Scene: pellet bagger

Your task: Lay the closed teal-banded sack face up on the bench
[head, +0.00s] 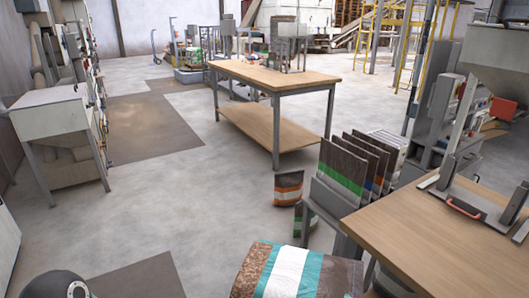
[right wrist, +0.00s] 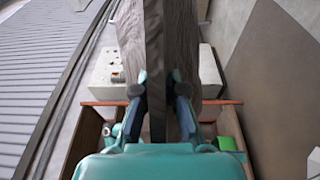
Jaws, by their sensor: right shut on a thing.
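The teal-banded sack (head: 290,274) is at the bottom edge of the head view, near me. It is brown with a white band edged in teal, and its lower part is cut off by the frame. In the right wrist view my right gripper (right wrist: 158,100) is shut on a thin grey-brown upright edge, which looks like the sack (right wrist: 154,45). The head view does not show the right gripper. My left gripper shows in neither view. A wooden-topped bench (head: 440,238) stands at the right, close to the sack; its near top is bare.
A rack of several upright sacks (head: 350,172) stands at the bench's left end. An orange-banded sack (head: 288,186) stands on the floor beside it. A metal fixture with an orange handle (head: 464,207) sits on the bench's back.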

